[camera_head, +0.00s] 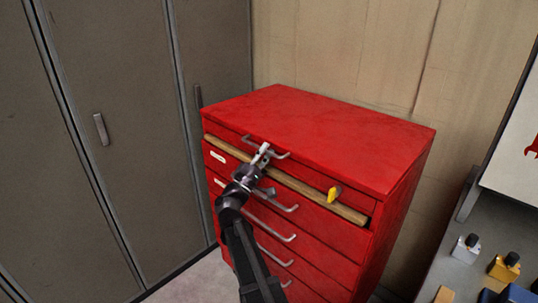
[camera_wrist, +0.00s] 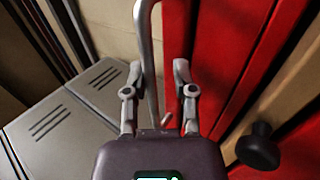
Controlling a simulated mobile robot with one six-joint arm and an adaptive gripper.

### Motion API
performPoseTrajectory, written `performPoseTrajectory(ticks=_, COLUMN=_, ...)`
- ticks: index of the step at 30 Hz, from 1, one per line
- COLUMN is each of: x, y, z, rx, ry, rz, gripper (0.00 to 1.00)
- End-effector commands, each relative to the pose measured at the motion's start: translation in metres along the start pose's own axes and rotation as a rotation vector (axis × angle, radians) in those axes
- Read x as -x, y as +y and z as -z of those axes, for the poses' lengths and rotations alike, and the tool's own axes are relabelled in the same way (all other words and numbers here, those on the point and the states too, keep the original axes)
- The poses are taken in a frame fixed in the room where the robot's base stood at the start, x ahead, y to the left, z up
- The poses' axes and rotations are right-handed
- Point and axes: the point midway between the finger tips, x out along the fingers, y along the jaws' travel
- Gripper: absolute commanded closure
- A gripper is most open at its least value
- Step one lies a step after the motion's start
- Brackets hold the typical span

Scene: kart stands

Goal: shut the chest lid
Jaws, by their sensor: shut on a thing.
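The red tool chest (camera_head: 350,240) stands against the wall, with its flat red lid (camera_head: 320,130) on top. The lid looks down and roughly level; I cannot tell whether a thin gap is left under its front edge. A bent silver handle (camera_head: 283,155) sits at the upper front, and its bar also shows in the wrist view (camera_wrist: 147,45). My gripper (camera_head: 265,151) is at this handle, in front of the chest. In the wrist view, my gripper's fingers (camera_wrist: 155,78) stand on either side of the bar, shut on it. The exact contact is partly hidden.
Drawer handles (camera_head: 270,220) stick out below. Grey lockers (camera_head: 100,180) stand at left. A grey bench (camera_head: 450,262) with small objects is at right.

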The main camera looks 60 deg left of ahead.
Motion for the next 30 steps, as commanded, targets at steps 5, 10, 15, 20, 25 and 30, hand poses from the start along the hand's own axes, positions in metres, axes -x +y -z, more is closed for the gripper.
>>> performPoseTrajectory(ticks=5, x=0.007, y=-0.007, z=0.000, rx=-0.001, ry=0.000, rz=0.003, gripper=0.72)
performPoseTrajectory(ticks=10, x=0.013, y=-0.014, z=0.000, rx=-0.002, ry=0.000, rz=0.006, gripper=0.72)
performPoseTrajectory(ticks=15, x=0.020, y=-0.020, z=0.000, rx=-0.003, ry=0.001, rz=0.006, gripper=0.72)
performPoseTrajectory(ticks=20, x=0.025, y=-0.026, z=0.000, rx=-0.002, ry=0.001, rz=0.005, gripper=0.72)
performPoseTrajectory(ticks=25, x=0.031, y=-0.030, z=0.000, rx=-0.001, ry=0.001, rz=0.003, gripper=0.72)
performPoseTrajectory(ticks=30, x=0.037, y=-0.035, z=0.000, rx=-0.001, ry=0.000, rz=0.002, gripper=0.72)
